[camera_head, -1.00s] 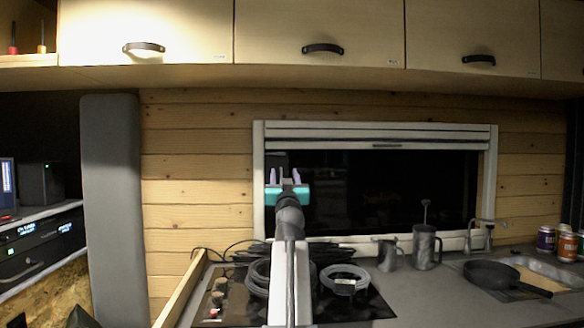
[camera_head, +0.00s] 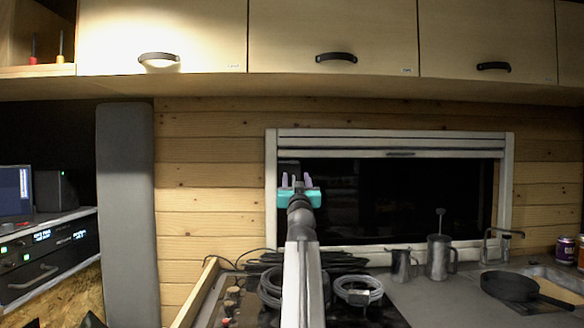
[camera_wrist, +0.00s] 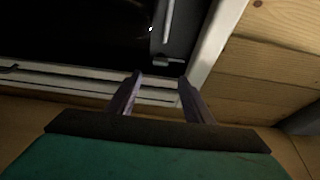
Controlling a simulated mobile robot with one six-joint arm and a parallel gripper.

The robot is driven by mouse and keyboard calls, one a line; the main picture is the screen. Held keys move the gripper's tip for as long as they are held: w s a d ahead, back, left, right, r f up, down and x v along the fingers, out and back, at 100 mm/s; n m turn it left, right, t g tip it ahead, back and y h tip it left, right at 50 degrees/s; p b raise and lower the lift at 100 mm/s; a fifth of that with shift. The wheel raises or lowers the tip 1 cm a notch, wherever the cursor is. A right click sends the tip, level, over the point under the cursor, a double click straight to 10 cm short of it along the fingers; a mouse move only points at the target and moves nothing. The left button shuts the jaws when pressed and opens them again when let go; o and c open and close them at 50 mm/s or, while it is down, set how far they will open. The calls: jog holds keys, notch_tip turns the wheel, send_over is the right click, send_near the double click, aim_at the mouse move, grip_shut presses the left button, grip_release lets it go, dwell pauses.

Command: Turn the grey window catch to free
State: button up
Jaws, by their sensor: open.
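The window (camera_head: 390,205) has a dark pane and a light frame, with my gripper (camera_head: 296,178) raised in front of its upper left part. In the wrist view my gripper (camera_wrist: 160,78) is open, with nothing between its two purple fingers. A pale grey bar on a dark plate, which looks like the window catch (camera_wrist: 168,20), lies past the fingertips near the frame's edge. A small grey bracket (camera_wrist: 168,61) sits nearer the tips. The gripper looks apart from the bar. In the head view the fingers largely hide this area, and the catch's setting cannot be told.
A rolled blind (camera_head: 390,146) runs along the window top, below the overhead cabinets (camera_head: 330,30). A grey padded column (camera_head: 125,210) is at left.

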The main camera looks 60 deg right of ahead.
aim_at(294, 163)
jog(key=shift+x, duration=5.5)
jog(key=shift+f, duration=0.1)
jog(key=c, duration=1)
